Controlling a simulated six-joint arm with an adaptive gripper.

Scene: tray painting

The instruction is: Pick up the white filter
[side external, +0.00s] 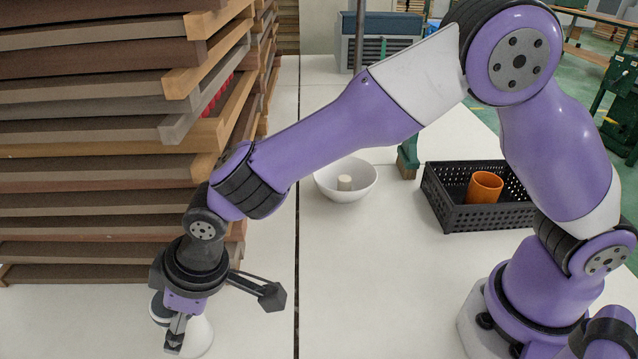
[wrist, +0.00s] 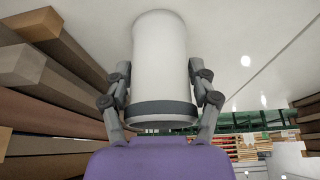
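The white filter (wrist: 160,60) is a white cylinder with a dark band near its near end. In the wrist view it fills the space between the two fingers of my gripper (wrist: 160,82). One finger lies along each side, very close to the wall, and I cannot tell if they press on it. In the side external view my gripper (side external: 177,335) is low over the table at the lower left. Part of the white filter (side external: 200,340) shows behind its fingers, and the rest is hidden. I cannot tell whether its base touches the table.
A tall stack of wooden trays (side external: 100,150) stands close on the left of my gripper. A white bowl (side external: 330,190) with a small pale cylinder (side external: 345,183) in it and a black crate (side external: 455,215) with an orange cup (side external: 484,187) stand farther back. The table's front middle (side external: 375,300) is clear.

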